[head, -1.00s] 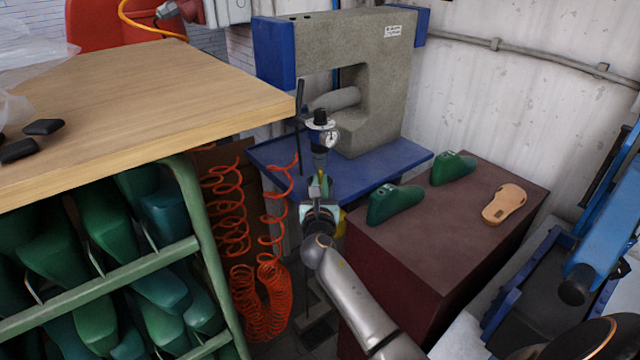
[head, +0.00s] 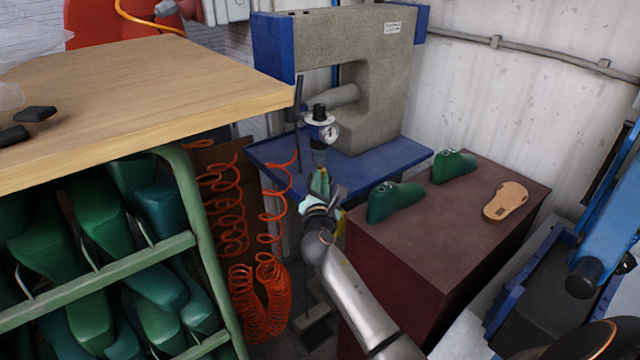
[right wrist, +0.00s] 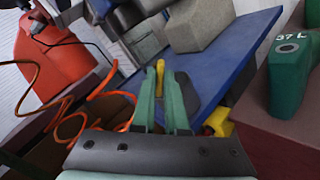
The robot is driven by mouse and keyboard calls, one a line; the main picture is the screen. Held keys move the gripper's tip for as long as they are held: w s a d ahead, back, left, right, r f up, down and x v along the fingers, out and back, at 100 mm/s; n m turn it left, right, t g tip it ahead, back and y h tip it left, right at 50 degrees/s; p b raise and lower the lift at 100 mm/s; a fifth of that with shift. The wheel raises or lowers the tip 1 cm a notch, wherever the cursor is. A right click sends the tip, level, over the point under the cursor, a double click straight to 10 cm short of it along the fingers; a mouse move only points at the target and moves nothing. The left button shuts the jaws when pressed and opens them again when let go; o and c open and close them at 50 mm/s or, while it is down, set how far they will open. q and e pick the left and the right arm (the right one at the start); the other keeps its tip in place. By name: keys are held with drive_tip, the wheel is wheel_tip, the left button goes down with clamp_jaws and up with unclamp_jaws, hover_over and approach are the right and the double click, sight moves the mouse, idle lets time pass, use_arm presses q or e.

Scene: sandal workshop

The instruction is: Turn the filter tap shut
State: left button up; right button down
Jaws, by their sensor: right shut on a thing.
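The filter unit (head: 321,133), with a black knob on top and a round white gauge, stands at the near edge of the blue machine table. My right gripper (head: 320,181) is just below it, its green fingers pointing up toward it. In the right wrist view the gripper (right wrist: 163,92) is closed on the yellow tap lever (right wrist: 160,70), whose end shows between the fingertips. The fingers hide the rest of the tap, so I cannot tell its exact angle. My left gripper is not in view.
A grey press (head: 385,70) stands behind on the blue table (head: 400,151). Orange coiled hoses (head: 268,290) hang to the left, beside a green rack (head: 188,195) under a wooden bench (head: 150,90). A brown cabinet (head: 440,225) with green lasts and a sandal sole is at right.

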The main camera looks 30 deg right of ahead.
use_arm(q)
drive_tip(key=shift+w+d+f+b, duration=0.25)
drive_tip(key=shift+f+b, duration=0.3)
drive_tip(key=shift+b, duration=0.2)
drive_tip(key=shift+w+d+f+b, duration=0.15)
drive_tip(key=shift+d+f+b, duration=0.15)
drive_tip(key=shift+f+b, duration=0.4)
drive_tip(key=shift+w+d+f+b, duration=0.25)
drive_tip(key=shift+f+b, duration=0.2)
drive_tip(key=shift+b, duration=0.4)
use_arm(e)
drive_tip(key=shift+s+f+m, duration=0.1)
drive_tip(key=shift+f+m, duration=0.05)
drive_tip(key=shift+m, duration=2.6)
drive_tip(key=shift+f+m, duration=0.15)
drive_tip(key=shift+m, duration=2.6)
drive_tip(key=c, duration=0.9)
unclamp_jaws()
drive_tip(key=shift+d, duration=0.1)
drive_tip(key=shift+c, duration=0.2)
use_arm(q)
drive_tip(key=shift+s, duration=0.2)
use_arm(e)
drive_tip(key=shift+r, duration=0.1)
